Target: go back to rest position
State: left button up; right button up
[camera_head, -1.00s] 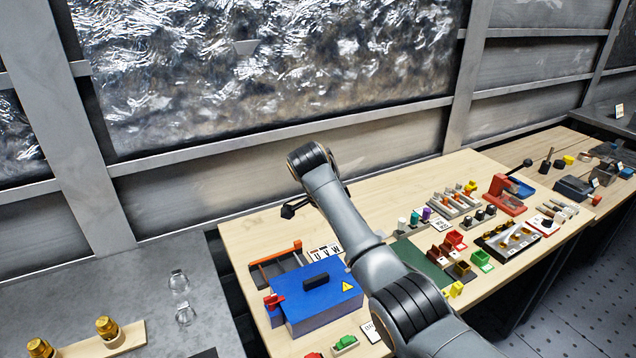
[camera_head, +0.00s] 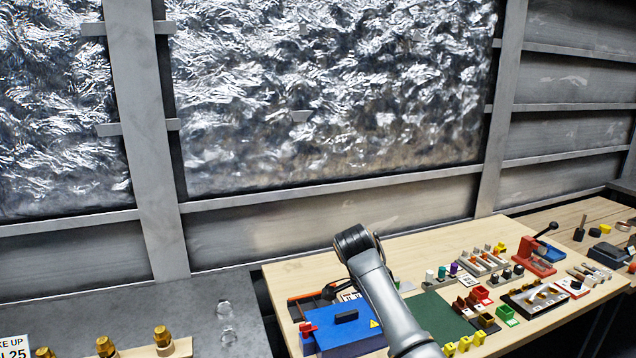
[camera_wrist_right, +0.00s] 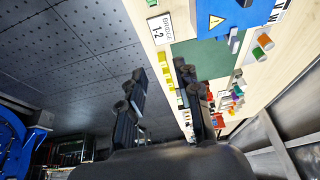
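My right arm (camera_head: 385,300) reaches up over the workbench from the bottom of the head view. Its wrist hides most of the right gripper there; only a dark part shows beside the wrist. In the right wrist view the right gripper (camera_wrist_right: 157,80) has its two black fingers apart with nothing between them. The floor and the bench edge show past them. My left gripper is in neither view.
The wooden bench (camera_head: 425,255) holds a blue box (camera_head: 345,335), a green mat (camera_head: 437,312), a red press (camera_head: 533,258) and several small coloured parts. A grey table (camera_head: 120,290) with brass fittings stands at left. The wall with windows is behind.

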jog(key=s+d+f+n+y, duration=0.25)
jog(key=s+f+n, duration=0.45)
jog(key=s+f, duration=0.95)
jog(key=s+d+r+n+t+y, duration=0.15)
jog(key=s+n, duration=0.25)
jog(key=s, duration=0.8)
jog(key=s+d+n+t, duration=0.15)
jog(key=s+n, duration=0.35)
jog(key=s, duration=0.7)
notch_tip(320, 180, down, 27)
jog(key=g+b, duration=0.2)
pick_arm(q)
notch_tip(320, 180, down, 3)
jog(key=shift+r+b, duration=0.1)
jog(key=shift+b, duration=0.25)
pick_arm(e)
jog(key=s+d+f, duration=0.1)
jog(key=s+f, duration=0.7)
jog(key=f, duration=0.1)
jog(key=s+d+f+g, duration=0.1)
jog(key=s+d+f, duration=0.1)
jog(key=s+f, duration=0.7)
jog(key=shift+s+d+f+g, duration=0.2)
jog(key=shift+d+f+g, duration=0.05)
jog(key=shift+d+g, duration=0.05)
